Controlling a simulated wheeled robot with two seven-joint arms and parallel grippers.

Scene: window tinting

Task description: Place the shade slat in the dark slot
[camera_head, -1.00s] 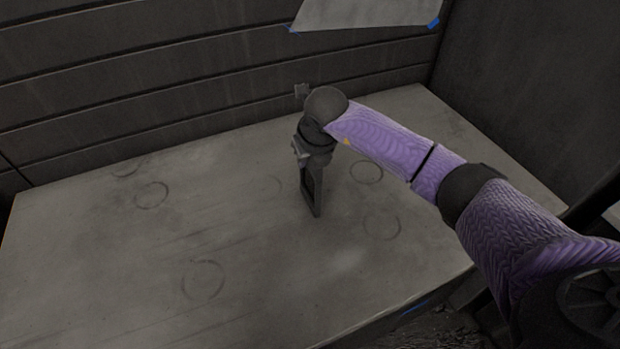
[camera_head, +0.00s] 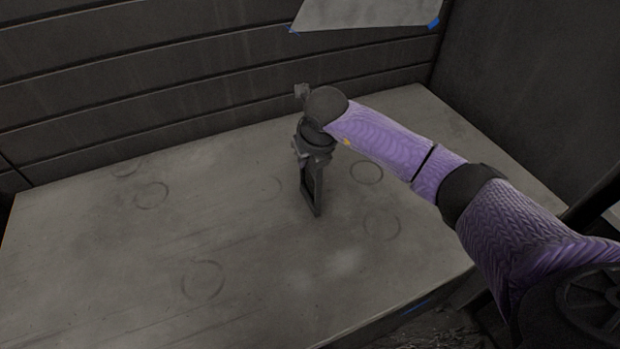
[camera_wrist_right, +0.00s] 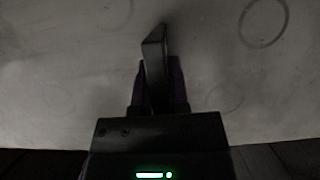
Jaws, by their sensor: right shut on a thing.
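My right gripper (camera_head: 313,194) points down over the middle of the table, below the black wrist joint. In the right wrist view its two fingers (camera_wrist_right: 160,85) are shut on a thin, dark shade slat (camera_wrist_right: 154,50). The slat sticks out beyond the fingertips, its far end towards the pale table top. In the head view slat and fingers are dark and hard to tell apart. I cannot tell whether the slat touches the table. I cannot make out the dark slot in either view. My left gripper is not in view.
The grey table (camera_head: 110,260) carries several faint dark rings and is otherwise bare. A dark panelled wall (camera_head: 150,80) stands behind it, with a pale sheet (camera_head: 365,12) with blue corners above. Another dark wall (camera_head: 530,90) closes the right side.

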